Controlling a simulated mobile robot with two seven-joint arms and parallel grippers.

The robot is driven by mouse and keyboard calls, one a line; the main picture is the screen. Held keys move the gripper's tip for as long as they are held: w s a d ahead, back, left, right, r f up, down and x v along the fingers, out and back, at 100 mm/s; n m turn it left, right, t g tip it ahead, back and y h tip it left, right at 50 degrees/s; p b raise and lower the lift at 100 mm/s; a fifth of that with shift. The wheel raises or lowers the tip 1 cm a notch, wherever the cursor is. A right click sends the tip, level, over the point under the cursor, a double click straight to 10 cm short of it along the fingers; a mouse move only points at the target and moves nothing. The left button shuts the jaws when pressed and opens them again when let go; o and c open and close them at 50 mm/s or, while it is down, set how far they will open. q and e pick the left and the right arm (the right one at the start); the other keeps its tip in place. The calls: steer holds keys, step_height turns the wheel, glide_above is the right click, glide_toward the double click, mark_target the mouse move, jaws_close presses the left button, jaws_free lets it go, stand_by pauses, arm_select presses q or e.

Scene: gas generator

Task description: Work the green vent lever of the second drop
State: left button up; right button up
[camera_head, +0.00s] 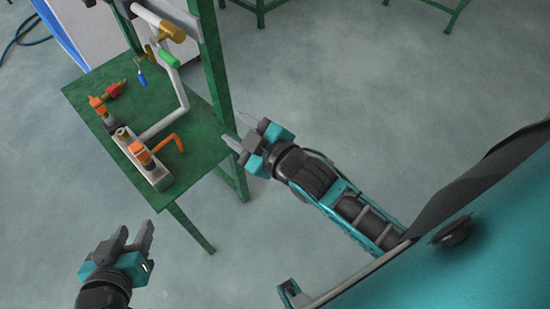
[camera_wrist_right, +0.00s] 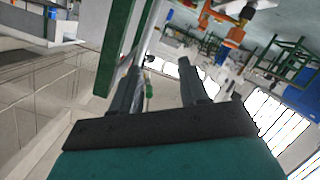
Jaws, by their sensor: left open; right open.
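A green lever (camera_head: 170,58) sits on the pipework at the top of the green stand, just below a brass-coloured fitting (camera_head: 172,32). Whether it is the second drop's vent lever I cannot tell. My right gripper (camera_head: 236,130) is open and empty, right of the stand's post and apart from the lever. Its two fingers (camera_wrist_right: 160,80) also show apart in the right wrist view, with a small green thing (camera_wrist_right: 148,90) between them, too small to identify. My left gripper (camera_head: 135,232) is open and empty, below the stand's table in the picture.
The green table (camera_head: 84,94) carries a grey manifold block (camera_head: 157,176) with orange levers (camera_head: 168,143), and a red fitting (camera_head: 115,90). A blue-handled valve (camera_head: 141,80) hangs above it. A green post (camera_head: 213,60) stands between my right gripper and the pipework.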

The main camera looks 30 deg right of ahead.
steer(key=s+d+f+m+g+h, duration=0.1)
steer(key=s+d+f+m+g, duration=0.1)
steer(key=s+f+m, duration=0.3)
step_height(320, 180, down, 5)
steer(key=s+d, duration=0.1)
steer(key=s, duration=0.1)
steer(key=shift+s+d+r+m+g+h+p, duration=0.15)
steer(key=shift+s+d+m+g+h+p, duration=0.15)
steer(key=shift+s+g, duration=0.1)
